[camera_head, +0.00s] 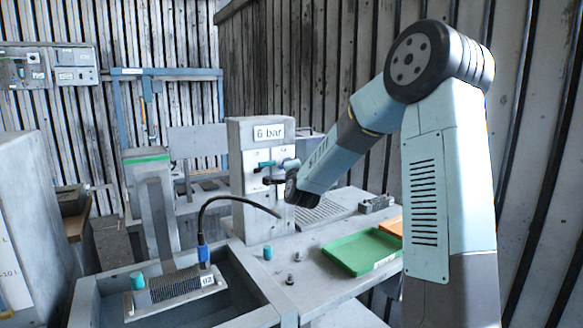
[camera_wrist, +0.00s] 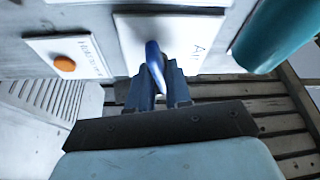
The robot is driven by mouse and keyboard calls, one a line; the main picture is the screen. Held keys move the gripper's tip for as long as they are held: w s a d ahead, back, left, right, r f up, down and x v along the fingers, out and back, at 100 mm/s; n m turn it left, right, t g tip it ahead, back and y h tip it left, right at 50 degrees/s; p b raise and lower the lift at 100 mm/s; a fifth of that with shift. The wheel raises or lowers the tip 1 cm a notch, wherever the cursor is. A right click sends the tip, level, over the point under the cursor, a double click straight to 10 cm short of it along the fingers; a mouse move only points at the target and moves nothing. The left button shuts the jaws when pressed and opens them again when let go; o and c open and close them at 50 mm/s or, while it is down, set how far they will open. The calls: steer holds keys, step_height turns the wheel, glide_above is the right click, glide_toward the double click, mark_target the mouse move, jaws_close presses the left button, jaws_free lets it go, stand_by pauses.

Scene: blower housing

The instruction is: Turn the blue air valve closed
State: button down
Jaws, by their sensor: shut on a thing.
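The blue air valve (camera_wrist: 155,60) shows in the wrist view as a narrow blue handle standing out from a white plate (camera_wrist: 185,38) marked with a partly hidden label starting with "A". My gripper (camera_wrist: 165,88) has its two fingers shut on this handle, one on each side. In the head view my gripper (camera_head: 270,180) is at the front of the grey housing (camera_head: 262,215) with the "6 bar" sign (camera_head: 269,132). The valve handle cannot be made out there, as my gripper and wrist cover that spot.
A teal cylinder (camera_wrist: 275,35) sticks out right of the valve; an orange button (camera_wrist: 64,63) on a labelled plate is at left. On the bench are a green tray (camera_head: 362,252) and small pegs. A black cable (camera_head: 235,199) arcs above the sunken bay at front left.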

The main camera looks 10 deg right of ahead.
steer(key=shift+d+m+g, duration=0.25)
steer(key=shift+m+g, duration=0.25)
steer(key=shift+m, duration=0.7)
steer(key=c, duration=1.4)
jaws_free()
steer(key=shift+o, duration=1.3)
steer(key=shift+a, duration=0.1)
steer(key=s+a, duration=0.1)
steer(key=s, duration=1.2)
steer(key=shift+s, duration=0.35)
steer(key=shift+a, duration=0.1)
